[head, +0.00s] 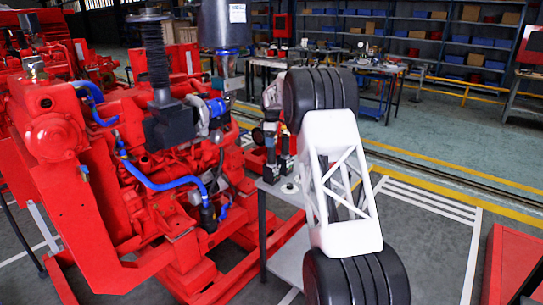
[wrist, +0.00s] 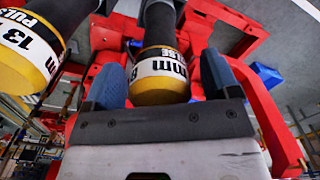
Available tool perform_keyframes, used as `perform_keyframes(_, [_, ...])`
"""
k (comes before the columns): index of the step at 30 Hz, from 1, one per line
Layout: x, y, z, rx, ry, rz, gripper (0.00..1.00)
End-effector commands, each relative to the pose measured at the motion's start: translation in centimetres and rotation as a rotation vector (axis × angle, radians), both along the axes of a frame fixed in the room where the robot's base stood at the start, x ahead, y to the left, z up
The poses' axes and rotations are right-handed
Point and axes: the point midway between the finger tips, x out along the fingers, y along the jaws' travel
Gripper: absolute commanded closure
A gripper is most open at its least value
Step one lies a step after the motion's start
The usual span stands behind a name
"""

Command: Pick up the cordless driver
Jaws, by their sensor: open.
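In the wrist view, a dark cylindrical tool with a yellow band and a white label (wrist: 160,80), which looks like the cordless driver, lies in line with the space between my gripper's two blue-grey fingers. My gripper (wrist: 160,68) is open, with a finger on either side of this tool; I cannot tell whether either touches it. A second tool with the same yellow band and a "13 PULSE" label (wrist: 32,45) is at the upper left, outside the fingers. In the head view my gripper is small, above dark upright tools (head: 287,146) on a grey table (head: 291,264).
The red diesel pumpset (head: 140,165) with blue hoses stands close to the left of the table. A red box (head: 515,262) is at the lower right. A workbench (head: 375,68) and shelves (head: 465,40) are at the back.

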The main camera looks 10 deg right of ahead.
Motion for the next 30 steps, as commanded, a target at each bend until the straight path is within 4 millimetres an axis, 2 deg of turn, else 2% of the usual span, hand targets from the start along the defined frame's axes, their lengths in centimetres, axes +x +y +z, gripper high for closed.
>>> perform_keyframes(4, [0.0,0.0,0.01,0.0,0.0,0.0,0.19])
perform_keyframes(18, [0.0,0.0,0.01,0.0,0.0,0.0,0.91])
perform_keyframes(19, [0.02,0.0,0.15,0.0,-0.002,0.0,0.91])
perform_keyframes(20, [0.02,0.0,0.15,0.0,-0.002,0.0,0.97])
perform_keyframes(30, [0.03,0.0,0.52,0.0,-0.002,0.0,0.97])
